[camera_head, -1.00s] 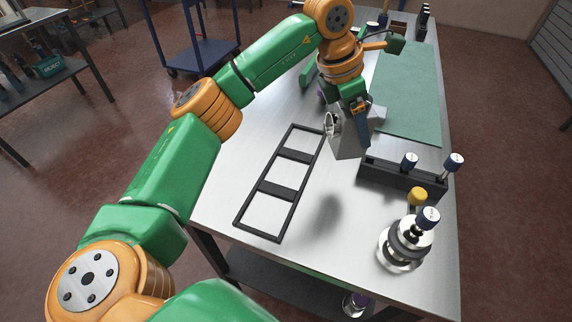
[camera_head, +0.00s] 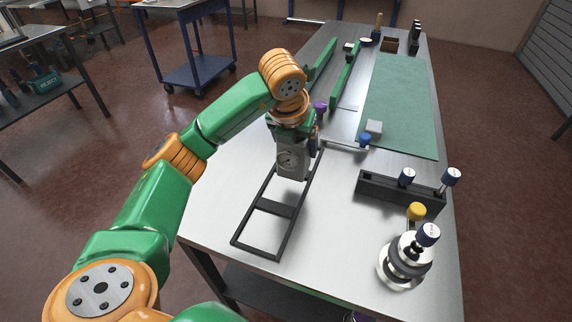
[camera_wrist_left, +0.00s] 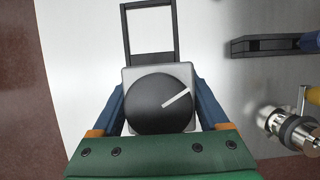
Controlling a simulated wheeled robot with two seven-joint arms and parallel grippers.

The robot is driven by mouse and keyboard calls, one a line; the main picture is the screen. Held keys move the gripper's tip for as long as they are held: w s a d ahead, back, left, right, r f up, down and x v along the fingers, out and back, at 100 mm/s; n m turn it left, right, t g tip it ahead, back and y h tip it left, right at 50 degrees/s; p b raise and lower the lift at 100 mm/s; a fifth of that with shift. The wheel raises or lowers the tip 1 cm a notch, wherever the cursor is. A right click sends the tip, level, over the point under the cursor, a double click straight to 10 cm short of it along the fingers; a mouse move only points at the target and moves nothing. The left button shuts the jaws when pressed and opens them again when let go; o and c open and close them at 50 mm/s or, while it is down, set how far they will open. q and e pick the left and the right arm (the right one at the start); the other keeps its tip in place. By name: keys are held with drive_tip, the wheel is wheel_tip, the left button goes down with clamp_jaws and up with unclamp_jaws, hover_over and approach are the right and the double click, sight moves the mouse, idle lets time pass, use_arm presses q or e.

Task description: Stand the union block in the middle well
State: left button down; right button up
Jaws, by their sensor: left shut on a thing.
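The union block (camera_head: 292,160) is a grey block with a round fitting on its side. In the left wrist view its top carries a black disc with a white line (camera_wrist_left: 160,103). My left gripper (camera_head: 294,146) is shut on it and holds it upright, seemingly above the black frame. The black frame (camera_head: 262,250) lies flat on the table with wells in a row. Its near divider (camera_head: 273,208) shows; the block and gripper hide much of the middle and far wells. In the left wrist view one well of the frame (camera_wrist_left: 127,35) shows beyond the block. My right gripper is not in view.
Right of the frame stand a black rack (camera_head: 385,190) with blue-capped pieces and a shiny metal fitting (camera_head: 403,262).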

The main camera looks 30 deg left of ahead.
sight(282, 147)
use_arm(q)
drive_tip(key=f, duration=0.1)
drive_tip(key=s+a+f+p, duration=0.1)
drive_tip(key=f, duration=0.3)
drive_tip(key=shift+s+a+f, duration=0.15)
drive_tip(key=shift+a+f, duration=0.05)
drive_tip(key=shift+a, duration=0.05)
drive_tip(key=shift+f, duration=0.1)
unclamp_jaws()
drive_tip(key=shift+d, duration=0.1)
drive_tip(key=p+v, duration=0.1)
drive_tip(key=v, duration=1)
drive_tip(key=shift+s+r, duration=0.1)
drive_tip(key=shift+r, duration=0.15)
drive_tip(key=shift+s+r, duration=0.25)
